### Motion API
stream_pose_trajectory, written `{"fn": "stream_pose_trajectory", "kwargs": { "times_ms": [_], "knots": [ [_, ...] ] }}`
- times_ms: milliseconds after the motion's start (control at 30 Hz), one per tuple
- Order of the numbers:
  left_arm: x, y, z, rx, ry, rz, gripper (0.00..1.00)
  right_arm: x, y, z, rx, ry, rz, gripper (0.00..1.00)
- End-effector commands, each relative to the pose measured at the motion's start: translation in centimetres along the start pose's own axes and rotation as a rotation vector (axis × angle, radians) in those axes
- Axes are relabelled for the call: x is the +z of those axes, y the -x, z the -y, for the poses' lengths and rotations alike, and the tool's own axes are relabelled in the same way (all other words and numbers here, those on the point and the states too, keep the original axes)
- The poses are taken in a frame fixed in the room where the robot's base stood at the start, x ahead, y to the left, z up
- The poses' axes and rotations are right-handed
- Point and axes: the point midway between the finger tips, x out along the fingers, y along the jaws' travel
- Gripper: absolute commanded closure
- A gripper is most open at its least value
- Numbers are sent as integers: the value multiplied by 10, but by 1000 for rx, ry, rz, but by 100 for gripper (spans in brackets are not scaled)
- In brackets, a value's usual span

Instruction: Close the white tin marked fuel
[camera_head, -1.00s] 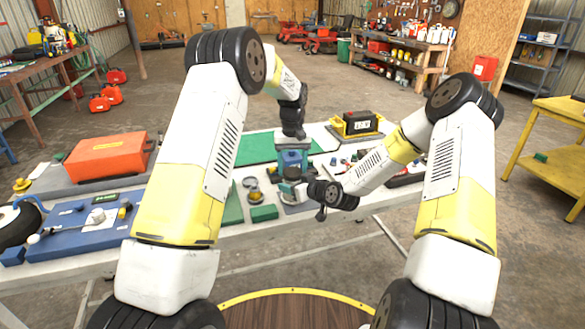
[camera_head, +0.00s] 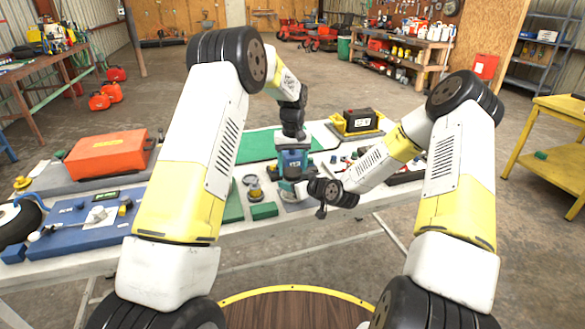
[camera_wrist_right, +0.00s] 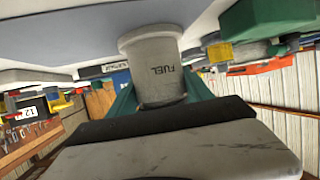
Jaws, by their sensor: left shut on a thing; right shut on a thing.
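The white tin marked FUEL (camera_wrist_right: 158,72) shows upside down in the right wrist view, between the teal fingers of my right gripper (camera_wrist_right: 160,95). Its flared base is against the pale surface at the top of that picture. Its upper end is hidden behind my gripper. In the head view my right gripper (camera_head: 300,190) reaches in from the right and covers most of the tin. My left gripper (camera_head: 291,180) points straight down over the same spot, shut. What it grips, apparently the tin's lid, is hidden by its own body and my right gripper.
A green block (camera_head: 264,211) and a small yellow-and-dark part (camera_head: 255,191) lie left of the grippers. A blue board (camera_head: 85,222) and an orange case (camera_head: 107,154) are further left. A boxed battery (camera_head: 358,122) stands behind right. The table's front edge is close.

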Motion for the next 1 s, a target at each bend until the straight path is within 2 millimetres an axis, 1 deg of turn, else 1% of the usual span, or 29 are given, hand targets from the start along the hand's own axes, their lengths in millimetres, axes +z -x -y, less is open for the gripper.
{"fn": "stream_pose_trajectory", "kwargs": {
  "times_ms": [33,333,633,1000],
  "knots": [
    [4,-8,1,-6,-1,12,79,-1,0,1,-2,3,-2,100],
    [4,-10,2,-8,-1,16,79,-2,0,2,-3,5,-2,100],
    [7,-1,2,-13,-3,26,79,-2,0,1,-3,6,-3,100],
    [6,2,0,-9,-3,23,79,-2,0,0,0,4,-4,100]
  ]
}}
